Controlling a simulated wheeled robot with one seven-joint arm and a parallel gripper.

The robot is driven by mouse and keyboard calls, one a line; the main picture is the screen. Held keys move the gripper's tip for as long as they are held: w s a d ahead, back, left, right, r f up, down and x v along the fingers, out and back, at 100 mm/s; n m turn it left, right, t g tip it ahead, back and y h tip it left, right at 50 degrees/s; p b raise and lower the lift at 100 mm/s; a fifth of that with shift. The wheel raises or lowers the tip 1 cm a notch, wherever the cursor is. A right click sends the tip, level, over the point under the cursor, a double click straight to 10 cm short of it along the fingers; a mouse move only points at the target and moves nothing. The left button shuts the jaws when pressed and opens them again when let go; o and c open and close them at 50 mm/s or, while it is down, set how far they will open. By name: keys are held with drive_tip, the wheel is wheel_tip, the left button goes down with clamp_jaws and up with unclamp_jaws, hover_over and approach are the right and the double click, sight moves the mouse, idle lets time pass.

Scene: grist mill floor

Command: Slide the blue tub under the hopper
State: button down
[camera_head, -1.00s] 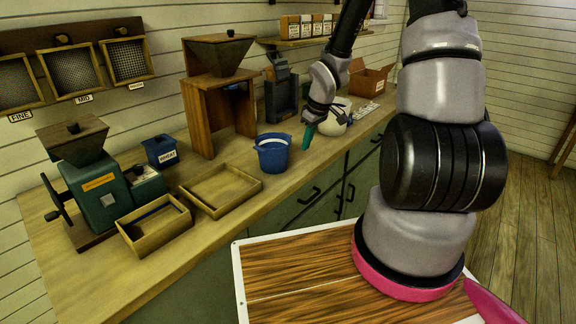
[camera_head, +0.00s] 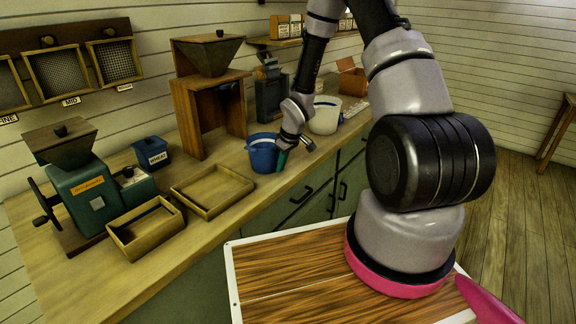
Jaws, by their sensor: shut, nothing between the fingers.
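The blue tub (camera_head: 262,154) stands upright on the counter, in front and to the right of the wooden hopper stand. The hopper (camera_head: 208,54) is a dark wooden funnel on top of that stand (camera_head: 191,118), which is open at its front right side. My gripper (camera_head: 282,161) points down at the right side of the tub, with its green fingertips shut and empty. It overlaps the tub's right edge in the picture; I cannot tell whether it touches it.
A shallow wooden tray (camera_head: 212,190) lies left of the tub. A green mill (camera_head: 88,195), a second wooden tray (camera_head: 146,228) and a small blue wheat box (camera_head: 151,152) are farther left. A white container (camera_head: 325,116) stands behind my gripper, and a dark grey device (camera_head: 271,92) stands behind the tub.

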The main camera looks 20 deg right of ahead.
drive_tip(key=shift+w+a, duration=0.15)
drive_tip(key=shift+w, duration=0.05)
drive_tip(key=w+a, duration=0.3)
drive_tip(key=w, duration=0.1)
drive_tip(key=w+a, duration=0.3)
drive_tip(key=w, duration=0.2)
drive_tip(key=w+a, duration=0.4)
drive_tip(key=w, duration=0.1)
drive_tip(key=shift+a, duration=0.1)
